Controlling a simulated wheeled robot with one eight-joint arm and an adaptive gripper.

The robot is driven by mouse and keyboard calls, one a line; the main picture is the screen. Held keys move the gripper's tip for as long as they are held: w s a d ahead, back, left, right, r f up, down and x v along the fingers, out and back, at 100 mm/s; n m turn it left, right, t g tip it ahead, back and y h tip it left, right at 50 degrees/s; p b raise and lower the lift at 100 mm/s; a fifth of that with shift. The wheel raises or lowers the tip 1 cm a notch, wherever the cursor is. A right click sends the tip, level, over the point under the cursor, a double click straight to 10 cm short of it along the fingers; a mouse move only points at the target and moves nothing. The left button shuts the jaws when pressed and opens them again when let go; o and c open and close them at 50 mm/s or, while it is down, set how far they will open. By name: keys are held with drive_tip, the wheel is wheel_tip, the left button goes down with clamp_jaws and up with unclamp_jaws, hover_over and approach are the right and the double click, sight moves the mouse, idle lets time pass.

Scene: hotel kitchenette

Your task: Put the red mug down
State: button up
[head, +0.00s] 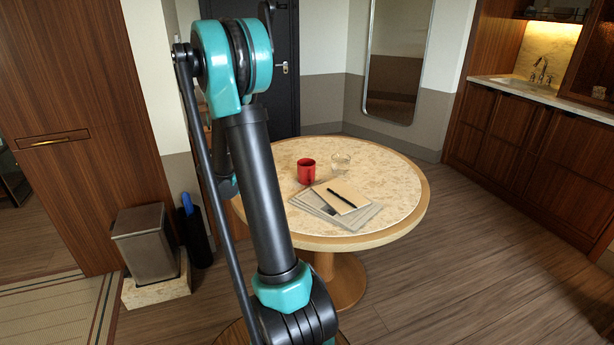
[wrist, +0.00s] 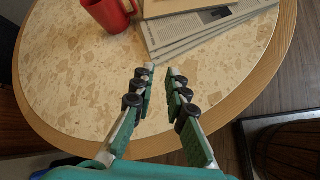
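The red mug (head: 306,171) stands upright on the round stone-topped table (head: 395,185). In the wrist view the mug (wrist: 108,14) is at the top edge, partly cut off, with its handle toward the right. My gripper (wrist: 163,70) is over the near part of the tabletop (wrist: 75,85), with a gap between its fingertips and nothing in it. The mug is apart from the fingers, beyond them and to the left. In the head view my gripper cannot be made out.
A newspaper stack (head: 318,209) with a notebook (head: 343,194) and black pen (head: 341,198) lies in front of the mug. Bare tabletop lies left of the papers. A bin (head: 146,245) stands on the floor at left.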

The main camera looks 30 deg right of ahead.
drive_tip(key=w+d+f+n+g+h, duration=0.1)
drive_tip(key=w+d+n+h, duration=0.25)
drive_tip(key=w+d, duration=0.2)
approach(312, 179)
drive_tip(key=shift+n, duration=0.35)
drive_tip(key=x, duration=0.5)
drive_tip(key=shift+w+a+f, duration=0.1)
drive_tip(key=shift+w+f, duration=0.1)
drive_tip(key=shift+f, duration=0.25)
drive_tip(key=shift+r+x, duration=0.15)
drive_tip(key=shift+x, duration=1.2)
drive_tip(key=shift+r+x, duration=0.1)
drive_tip(key=shift+x, duration=1.2)
clamp_jaws()
drive_tip(key=shift+r, duration=0.1)
wheel_tip(312, 179, up, 20)
